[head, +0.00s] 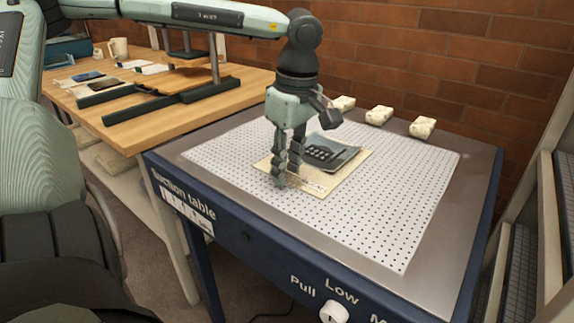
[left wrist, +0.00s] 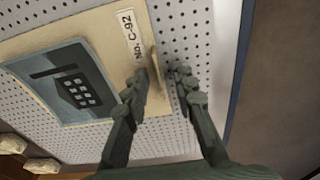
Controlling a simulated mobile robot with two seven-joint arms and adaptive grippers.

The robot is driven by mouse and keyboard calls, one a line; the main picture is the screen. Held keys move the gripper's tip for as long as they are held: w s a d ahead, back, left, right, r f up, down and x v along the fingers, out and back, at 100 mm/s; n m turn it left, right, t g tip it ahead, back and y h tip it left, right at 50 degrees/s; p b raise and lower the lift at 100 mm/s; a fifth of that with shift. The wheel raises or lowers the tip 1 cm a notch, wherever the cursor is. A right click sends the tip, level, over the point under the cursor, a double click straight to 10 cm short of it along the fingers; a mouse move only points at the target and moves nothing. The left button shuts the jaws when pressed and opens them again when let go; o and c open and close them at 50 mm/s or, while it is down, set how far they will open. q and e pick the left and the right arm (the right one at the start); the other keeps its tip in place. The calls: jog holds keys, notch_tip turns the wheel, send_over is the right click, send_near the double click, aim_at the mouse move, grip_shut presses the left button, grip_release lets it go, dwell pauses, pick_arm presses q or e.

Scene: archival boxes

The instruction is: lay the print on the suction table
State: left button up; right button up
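The print, a cream sheet (head: 345,180) with a dark grey picture on it, lies on the white perforated top of the suction table (head: 390,225). In the left wrist view the print (left wrist: 112,42) carries a label reading "No. C-92" and has a small tan tab (left wrist: 154,72) at its edge. My left gripper (head: 285,182) points down at the print's near-left edge. Its fingers are apart in the left wrist view (left wrist: 163,78), one over the print and one over the bare perforated top, with the tab between them. Whether the fingertips touch the top cannot be told. My right gripper is out of view.
Three cream blocks (head: 378,115) stand along the table's back rim. The front panel has a white knob (head: 333,312) near "Pull" and "Low". A wooden bench (head: 150,120) with a dark-footed stand and a mug (head: 118,48) is at left. Shelving stands at right.

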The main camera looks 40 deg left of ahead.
pick_arm(q)
notch_tip(320, 180, up, 12)
jog(key=d, duration=0.1)
jog(key=shift+d, duration=0.25)
dwell(1.5)
